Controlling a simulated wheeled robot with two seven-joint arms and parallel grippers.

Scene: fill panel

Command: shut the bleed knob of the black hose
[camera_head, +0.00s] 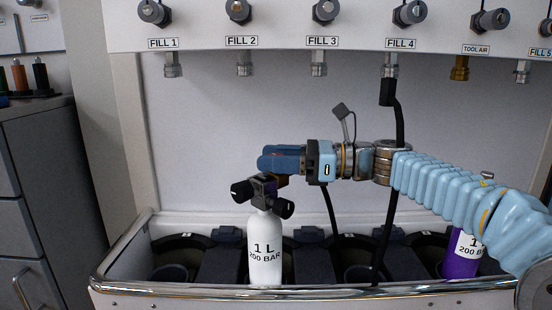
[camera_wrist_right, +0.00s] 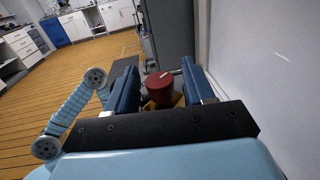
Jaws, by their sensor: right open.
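The black hose (camera_head: 398,120) hangs from the FILL 4 outlet and passes behind my right arm; a dark line also hangs below my right gripper. The white 1 L cylinder (camera_head: 265,255) stands upright, with a black valve and black side knobs at its top. My right gripper (camera_head: 268,162) is at the cylinder's top, fingers pointing left. In the right wrist view, a red knob (camera_wrist_right: 158,88) with a pale mark sits between the open fingers (camera_wrist_right: 159,70). I cannot tell whether they touch it. In the head view the gripper hides this knob. My left gripper is not in view.
A purple cylinder (camera_head: 461,255) stands at the right of the trough. The trough's metal rim (camera_head: 200,292) runs along the front. The fill panel (camera_head: 280,42) with several black knobs is above, and a grey cabinet (camera_head: 40,190) stands at left.

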